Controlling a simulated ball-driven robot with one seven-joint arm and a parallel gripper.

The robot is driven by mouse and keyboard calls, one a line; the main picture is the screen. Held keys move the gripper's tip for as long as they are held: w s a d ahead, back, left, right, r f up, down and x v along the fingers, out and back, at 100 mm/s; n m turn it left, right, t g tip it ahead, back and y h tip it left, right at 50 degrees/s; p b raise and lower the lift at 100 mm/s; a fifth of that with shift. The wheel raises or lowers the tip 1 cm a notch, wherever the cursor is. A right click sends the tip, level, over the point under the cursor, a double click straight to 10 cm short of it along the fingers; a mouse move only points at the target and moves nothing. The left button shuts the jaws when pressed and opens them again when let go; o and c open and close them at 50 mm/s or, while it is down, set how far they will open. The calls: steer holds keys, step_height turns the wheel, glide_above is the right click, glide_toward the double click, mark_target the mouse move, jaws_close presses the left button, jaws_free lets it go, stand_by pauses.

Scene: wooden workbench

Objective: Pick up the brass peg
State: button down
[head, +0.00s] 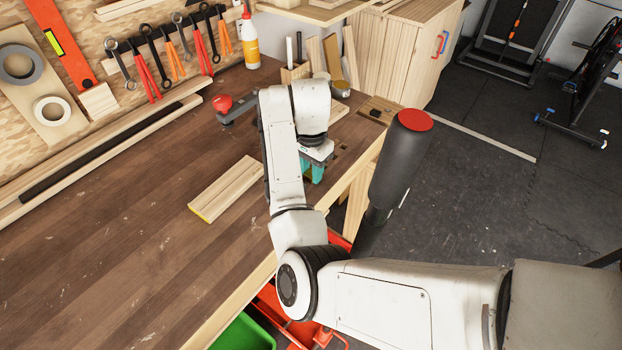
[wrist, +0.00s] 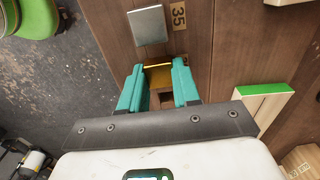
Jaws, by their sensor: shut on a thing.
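The brass peg (wrist: 158,76) shows in the wrist view as a gold block between the teal fingertips of my gripper (wrist: 158,86). The fingers are shut on it, one on each side. In the head view my gripper (head: 314,167) points down at the right edge of the workbench, and I cannot make out the peg there. I cannot tell whether the peg is clear of the bench top or still touching it.
A square metal piece (wrist: 148,25) lies beside a "35" label (wrist: 180,15). A pale wooden board (head: 226,188) lies left of my gripper on the workbench (head: 120,240). A red-handled clamp (head: 224,107) stands further back. The front left of the bench is clear.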

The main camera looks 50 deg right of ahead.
step_height(320, 180, up, 8)
steer(key=shift+w+f+p, duration=0.1)
steer(key=shift+p, duration=0.7)
steer(key=s+p, duration=0.2)
steer(key=s, duration=1.5)
step_height(320, 180, up, 6)
steer(key=s+p, duration=0.1)
steer(key=p, duration=0.6)
steer(key=shift+d, duration=0.35)
steer(key=shift+s, duration=0.1)
